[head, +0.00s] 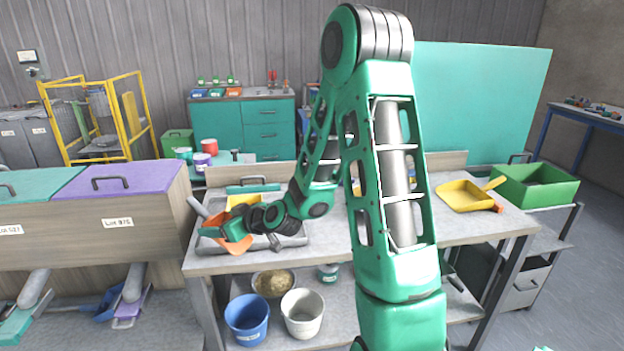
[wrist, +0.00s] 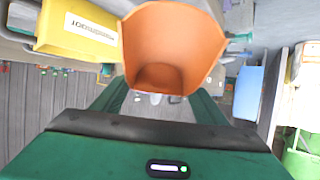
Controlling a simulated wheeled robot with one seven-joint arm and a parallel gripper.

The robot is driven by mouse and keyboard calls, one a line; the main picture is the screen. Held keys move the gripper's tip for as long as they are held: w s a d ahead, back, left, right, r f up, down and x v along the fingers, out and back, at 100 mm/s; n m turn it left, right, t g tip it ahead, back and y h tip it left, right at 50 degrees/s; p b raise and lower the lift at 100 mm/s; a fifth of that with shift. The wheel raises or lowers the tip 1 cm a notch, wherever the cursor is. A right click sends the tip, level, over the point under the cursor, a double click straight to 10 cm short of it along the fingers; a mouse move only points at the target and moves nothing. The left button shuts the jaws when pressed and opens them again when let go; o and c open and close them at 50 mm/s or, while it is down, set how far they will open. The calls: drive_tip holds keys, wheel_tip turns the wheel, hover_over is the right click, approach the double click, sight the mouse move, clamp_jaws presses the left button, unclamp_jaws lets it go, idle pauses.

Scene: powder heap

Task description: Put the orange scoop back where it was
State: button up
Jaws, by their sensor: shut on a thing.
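The orange scoop (head: 237,246) is at the left end of the workbench (head: 345,247) in the head view, with a grey handle slanting up to the left. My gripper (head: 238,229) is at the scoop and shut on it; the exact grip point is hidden. In the wrist view the open orange bowl of the scoop (wrist: 172,38) fills the upper middle, just beyond the green fingers of my gripper (wrist: 160,97). A grey tray (head: 292,241) lies under and beside the scoop. I cannot tell whether the scoop touches it.
A yellow box (head: 243,200) stands behind my gripper; a labelled yellow container (wrist: 78,28) shows in the wrist view. A yellow dustpan (head: 462,197) and green bin (head: 537,187) are at right. Wooden lot bins (head: 95,235) stand left. Buckets (head: 247,317) sit on the lower shelf.

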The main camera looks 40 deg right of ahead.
drive_tip(key=shift+d+r+g, duration=0.15)
drive_tip(key=shift+g, duration=0.25)
